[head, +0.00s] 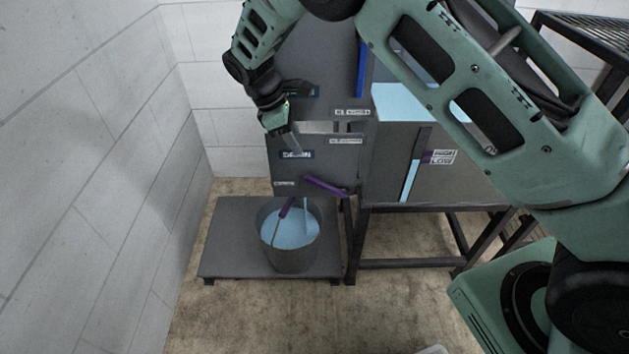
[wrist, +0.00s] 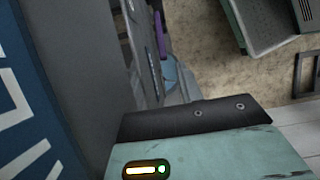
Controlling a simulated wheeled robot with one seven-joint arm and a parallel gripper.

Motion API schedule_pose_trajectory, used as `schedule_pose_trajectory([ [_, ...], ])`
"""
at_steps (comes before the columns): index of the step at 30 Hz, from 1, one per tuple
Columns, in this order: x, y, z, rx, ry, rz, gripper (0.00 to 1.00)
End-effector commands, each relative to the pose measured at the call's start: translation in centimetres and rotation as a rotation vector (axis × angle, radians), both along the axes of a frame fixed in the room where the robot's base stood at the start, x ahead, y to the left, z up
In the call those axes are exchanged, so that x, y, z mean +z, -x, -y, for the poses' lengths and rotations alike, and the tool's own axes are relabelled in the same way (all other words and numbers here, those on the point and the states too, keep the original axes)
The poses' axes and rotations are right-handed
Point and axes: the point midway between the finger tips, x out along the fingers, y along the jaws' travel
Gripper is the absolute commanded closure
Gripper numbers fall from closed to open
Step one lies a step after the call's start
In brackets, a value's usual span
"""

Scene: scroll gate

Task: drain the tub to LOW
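The grey tub (head: 385,131) holds pale blue liquid (head: 399,101). On its front is a sight gauge (head: 409,181) with a blue column, beside a purple marker (head: 427,157) and a HIGH/LOW label (head: 443,157). The column top appears close to the label's height. A purple lever (head: 325,186) sits slanted low on the grey panel (head: 323,170), which has a DRAIN sign (head: 296,155).
A white block wall (head: 95,170) is close on the left. A metal stand (head: 400,263) supports the tub. Bare floor (head: 260,315) lies in front.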

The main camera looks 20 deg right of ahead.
Motion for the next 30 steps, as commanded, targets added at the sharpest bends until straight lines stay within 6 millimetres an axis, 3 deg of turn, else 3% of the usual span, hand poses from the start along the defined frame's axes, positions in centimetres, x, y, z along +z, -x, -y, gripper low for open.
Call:
schedule_pose_trajectory([
  [18,-11.7,1.6,4.5,0.001,0.0,-0.004,0.64],
  [24,-14.0,1.9,5.4,-0.001,-0.002,-0.001,0.64],
  [30,-14.8,1.9,5.7,0.001,-0.001,0.0,0.64],
])
